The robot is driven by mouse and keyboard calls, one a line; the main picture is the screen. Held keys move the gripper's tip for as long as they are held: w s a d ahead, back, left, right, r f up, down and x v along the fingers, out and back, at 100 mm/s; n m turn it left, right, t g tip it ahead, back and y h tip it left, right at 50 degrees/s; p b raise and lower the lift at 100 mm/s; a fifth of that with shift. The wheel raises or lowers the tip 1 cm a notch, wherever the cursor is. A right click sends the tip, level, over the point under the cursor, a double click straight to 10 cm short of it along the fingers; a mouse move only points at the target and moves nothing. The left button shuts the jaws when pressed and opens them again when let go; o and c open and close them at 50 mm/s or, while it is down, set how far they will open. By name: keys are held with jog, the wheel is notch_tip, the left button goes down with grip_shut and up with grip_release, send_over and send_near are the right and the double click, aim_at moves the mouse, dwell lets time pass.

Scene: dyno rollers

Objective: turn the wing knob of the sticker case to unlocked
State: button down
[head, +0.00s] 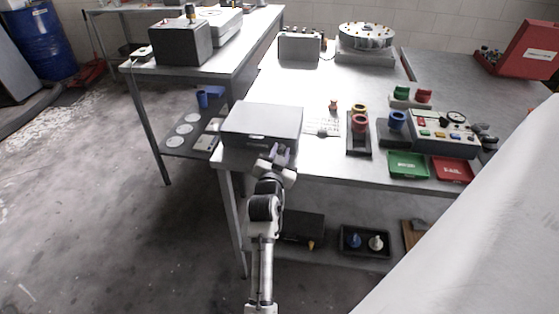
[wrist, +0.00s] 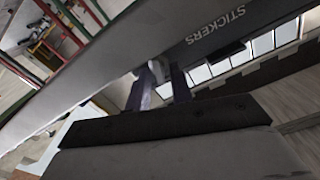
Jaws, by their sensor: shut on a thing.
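The sticker case (head: 261,122) is a light grey box at the front left corner of the table. Its front face, lettered STICKERS, shows close up in the wrist view (wrist: 172,40). My gripper (head: 281,150) is at the right part of that front face. In the wrist view its two fingers (wrist: 161,80) are shut on the wing knob (wrist: 157,70), a small pale piece at the face. The fingers hide most of the knob, so its exact angle cannot be told. The lid looks closed.
To the right on the table (head: 292,86) are a lettered sheet (head: 322,127), a dark stand with ring-shaped parts (head: 359,140), a green tray (head: 408,164) and a red tray (head: 452,168). A lower shelf below holds a dark bin (head: 365,242). The floor to the left is open.

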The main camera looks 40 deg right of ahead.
jog(key=m+b, duration=0.3)
jog(key=shift+s+f+m+b, duration=0.1)
jog(key=shift+f+m+b, duration=0.25)
jog(key=shift+m, duration=0.05)
jog(key=m+b, duration=0.3)
jog(key=shift+m, duration=0.3)
jog(key=m+b, duration=0.3)
jog(key=shift+s+d+f+m, duration=0.1)
jog(key=shift+f+m, duration=0.05)
jog(key=shift+m, duration=0.15)
jog(key=shift+m+b, duration=1.05)
jog(key=shift+m, duration=0.55)
jog(key=c, duration=1.5)
grip_release()
jog(key=shift+c, duration=0.2)
jog(key=shift+d, duration=0.1)
